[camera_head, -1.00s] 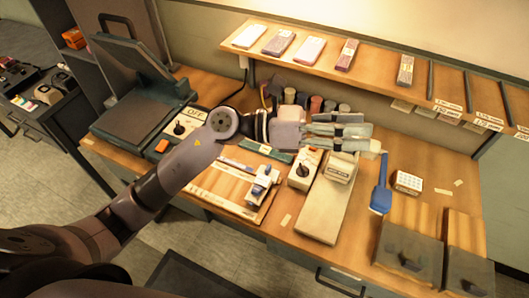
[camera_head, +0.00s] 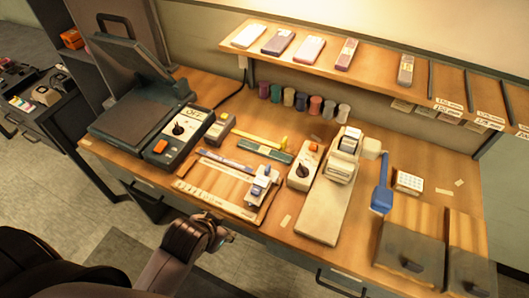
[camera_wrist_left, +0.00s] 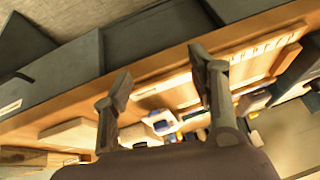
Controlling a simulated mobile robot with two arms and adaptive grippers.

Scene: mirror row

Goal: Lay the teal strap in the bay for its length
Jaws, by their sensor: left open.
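I cannot pick out the teal strap with certainty. A flat dark teal-green piece (camera_head: 265,150) lies on the bench behind the wooden measuring board (camera_head: 215,190); whether it is a strap is unclear. The bays are on the wall shelf (camera_head: 375,73), parted by dark dividers, with white length labels (camera_head: 450,104) too small to read surely. My left gripper (camera_head: 226,238) is low at the bench's front edge, left of centre. In the left wrist view its two fingers (camera_wrist_left: 160,85) are apart with nothing between them. My right gripper is not in view.
A beige press (camera_head: 322,205) with a blue-handled lever (camera_head: 381,190) stands right of the board. A dark hinged machine (camera_head: 140,110) is at the left. Several spools (camera_head: 302,101) line the back.

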